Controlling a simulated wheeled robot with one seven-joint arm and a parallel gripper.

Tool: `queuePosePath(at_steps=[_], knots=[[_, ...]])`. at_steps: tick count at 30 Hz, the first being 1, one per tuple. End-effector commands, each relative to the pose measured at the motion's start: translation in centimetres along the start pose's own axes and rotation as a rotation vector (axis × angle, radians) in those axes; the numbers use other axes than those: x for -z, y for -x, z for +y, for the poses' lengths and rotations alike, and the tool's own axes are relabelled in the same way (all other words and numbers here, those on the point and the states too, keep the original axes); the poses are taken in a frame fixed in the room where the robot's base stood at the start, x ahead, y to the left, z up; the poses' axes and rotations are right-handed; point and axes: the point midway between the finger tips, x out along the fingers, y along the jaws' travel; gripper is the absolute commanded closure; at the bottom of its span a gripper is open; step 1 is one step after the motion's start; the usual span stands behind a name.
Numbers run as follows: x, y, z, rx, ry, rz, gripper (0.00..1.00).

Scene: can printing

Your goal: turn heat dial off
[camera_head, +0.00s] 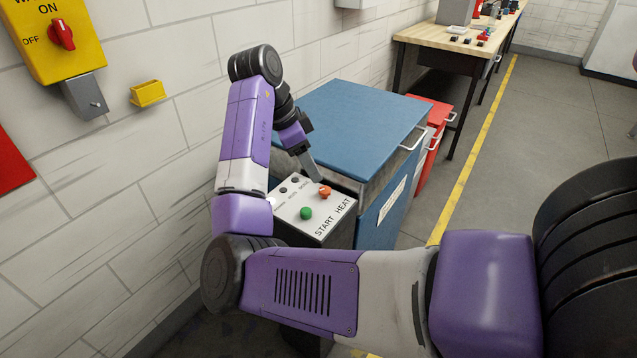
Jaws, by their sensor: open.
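A control panel (330,213) has a white sloped face lettered "START" and "HEAT". A round green button (306,213) sits above "START". My gripper (315,174) is open, pointing down just behind and above the orange-red dial. It looks very close to the dial, but I cannot tell whether they touch. One finger shows clearly; the other is mostly hidden.
A blue cabinet (350,118) stands right behind the panel. A yellow switch box (45,62) with a red dial (62,35) marked ON and OFF hangs on the white brick wall. A red cabinet (432,110) and wooden workbench (450,38) stand farther back. The floor to the right is clear.

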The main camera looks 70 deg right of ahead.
Motion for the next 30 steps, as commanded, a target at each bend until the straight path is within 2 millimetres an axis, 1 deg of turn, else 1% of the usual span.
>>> queuePosePath(at_steps=[5, 12, 15, 20, 27, 28, 30], knots=[[0.1, -2.1, -0.1, 0.002, -0.007, 0.004, 0.49], [0.1, -5.6, -0.1, 0.003, -0.005, 0.004, 0.49], [0.1, -6.7, -0.1, 0.005, -0.004, 0.003, 0.49], [0.1, -7.6, -0.1, 0.005, -0.003, 0.003, 0.49], [0.1, -7.7, -0.2, 0.006, -0.004, 0.003, 0.49], [0.1, -7.7, -0.2, 0.006, -0.004, 0.003, 0.51], [0.1, -7.7, -0.2, 0.006, -0.004, 0.003, 0.65]])
